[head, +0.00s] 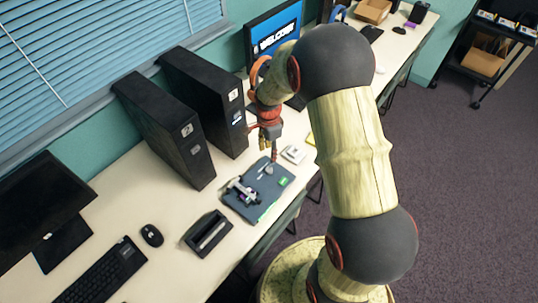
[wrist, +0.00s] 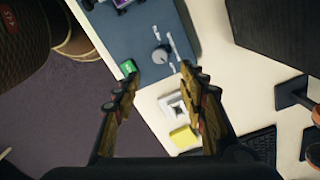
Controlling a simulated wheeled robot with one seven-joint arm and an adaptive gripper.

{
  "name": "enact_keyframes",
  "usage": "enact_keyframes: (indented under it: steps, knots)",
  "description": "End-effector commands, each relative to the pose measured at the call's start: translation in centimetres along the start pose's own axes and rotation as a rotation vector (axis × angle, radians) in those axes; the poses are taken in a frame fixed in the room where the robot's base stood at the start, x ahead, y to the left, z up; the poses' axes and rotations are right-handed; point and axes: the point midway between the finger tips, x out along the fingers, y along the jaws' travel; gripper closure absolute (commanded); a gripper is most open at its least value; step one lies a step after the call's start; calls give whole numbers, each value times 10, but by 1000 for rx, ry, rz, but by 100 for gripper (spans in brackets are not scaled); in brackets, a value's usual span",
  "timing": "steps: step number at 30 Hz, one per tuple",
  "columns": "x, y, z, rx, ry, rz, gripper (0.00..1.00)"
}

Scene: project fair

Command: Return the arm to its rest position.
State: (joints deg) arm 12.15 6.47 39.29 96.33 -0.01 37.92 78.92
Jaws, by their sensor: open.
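My arm (head: 350,150) reaches from the lower right up and over the desk, with its elbow bent high. A small white item (wrist: 175,104) and a yellow pad (wrist: 183,136) lie on the desk below the fingers.
Two black computer towers (head: 165,130) (head: 205,98) stand along the wall behind the mat. A black tray (head: 208,233), a mouse (head: 151,235) and a keyboard (head: 103,275) lie to the left. A monitor (head: 273,38) stands behind my gripper. Open carpet (head: 450,180) lies to the right.

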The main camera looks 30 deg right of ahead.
Motion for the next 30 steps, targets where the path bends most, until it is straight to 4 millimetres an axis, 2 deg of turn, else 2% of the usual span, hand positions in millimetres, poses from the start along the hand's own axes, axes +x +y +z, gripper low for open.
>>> enact_keyframes:
  steps: [17,23,27,29,30]
  knots:
    - [-1,0,0,-6,0,0,58]
    - [-1,4,1,-169,-4,16,58]
    - [5,40,8,-419,-36,85,58]
    - [-6,54,11,-532,-48,97,58]
    - [-17,62,13,-610,-53,98,58]
